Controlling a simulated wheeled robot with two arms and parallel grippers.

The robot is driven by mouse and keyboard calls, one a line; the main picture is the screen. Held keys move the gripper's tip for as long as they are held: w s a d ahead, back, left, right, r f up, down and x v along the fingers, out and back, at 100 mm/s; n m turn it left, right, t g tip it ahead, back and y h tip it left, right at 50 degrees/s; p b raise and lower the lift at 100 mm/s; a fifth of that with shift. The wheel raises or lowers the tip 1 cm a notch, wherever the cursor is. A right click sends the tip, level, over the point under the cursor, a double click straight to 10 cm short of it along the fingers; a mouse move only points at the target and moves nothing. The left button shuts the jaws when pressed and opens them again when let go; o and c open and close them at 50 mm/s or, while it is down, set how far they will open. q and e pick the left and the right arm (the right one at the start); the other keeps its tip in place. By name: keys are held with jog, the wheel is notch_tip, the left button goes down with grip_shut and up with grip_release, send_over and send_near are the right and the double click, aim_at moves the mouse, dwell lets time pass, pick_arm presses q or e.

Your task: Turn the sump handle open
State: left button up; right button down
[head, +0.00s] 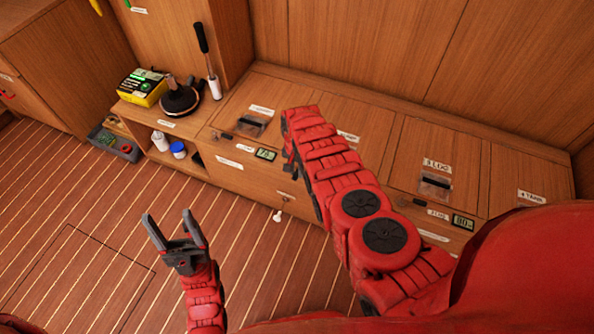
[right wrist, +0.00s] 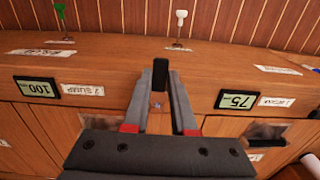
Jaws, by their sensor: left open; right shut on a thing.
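The black sump handle (right wrist: 160,72) stands upright in the right wrist view, between the fingertips of my right gripper (right wrist: 158,84), which is shut on it. The "2 SUMP" label (right wrist: 82,89) shows upside down to its left. In the head view my right arm covers this handle, and only a dark edge of the right gripper (head: 290,158) shows. My left gripper (head: 171,228) is open and empty above the floor, away from the lockers.
A "100" display (right wrist: 37,87) and a "75" display (right wrist: 237,99) flank the handle. A white pull knob (head: 278,215) hangs on the locker front. The striped floor is mostly clear.

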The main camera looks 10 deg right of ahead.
aim_at(296, 174)
jog(key=c, duration=0.7)
grip_release()
jog(key=shift+r+p, duration=0.35)
jog(key=shift+r, duration=0.1)
notch_tip(296, 174, up, 3)
jog(key=shift+f+p, duration=0.1)
jog(key=shift+p, duration=0.85)
notch_tip(296, 174, up, 14)
jog(key=shift+f+p, duration=0.1)
jog(key=shift+p, duration=0.65)
